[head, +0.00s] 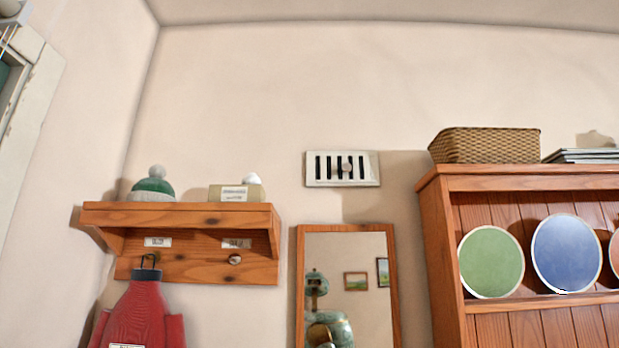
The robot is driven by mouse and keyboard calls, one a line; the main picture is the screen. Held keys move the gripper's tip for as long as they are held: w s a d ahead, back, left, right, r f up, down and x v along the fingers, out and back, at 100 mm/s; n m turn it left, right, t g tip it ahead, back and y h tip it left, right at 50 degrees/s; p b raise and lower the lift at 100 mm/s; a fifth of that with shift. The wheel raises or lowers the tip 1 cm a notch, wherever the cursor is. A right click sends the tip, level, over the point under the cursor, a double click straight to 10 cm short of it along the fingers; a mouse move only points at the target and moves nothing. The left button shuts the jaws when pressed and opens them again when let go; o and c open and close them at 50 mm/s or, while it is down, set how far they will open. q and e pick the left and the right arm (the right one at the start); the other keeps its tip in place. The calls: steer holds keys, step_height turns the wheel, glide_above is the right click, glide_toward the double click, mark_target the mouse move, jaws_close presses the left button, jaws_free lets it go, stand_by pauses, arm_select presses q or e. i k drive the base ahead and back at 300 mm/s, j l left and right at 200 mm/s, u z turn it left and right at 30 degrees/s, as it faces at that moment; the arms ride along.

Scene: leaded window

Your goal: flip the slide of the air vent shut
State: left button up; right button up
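The air vent (312,180) is a small white plate high on the wall, above a mirror. Several dark upright slots show across its face, so it looks open. A small round knob (346,167) sits right of the middle of the slots. Neither of my grippers is in the head view, and nothing touches the vent.
A wooden-framed mirror (393,290) hangs below the vent. A wooden shelf (180,217) with a hat, a box and a hanging red garment (142,315) is at left. A wooden dresser (437,260) with plates and a wicker basket (485,146) stands at right. The wall around the vent is bare.

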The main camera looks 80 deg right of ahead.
mark_target(346, 168)
steer(key=z, duration=2.95)
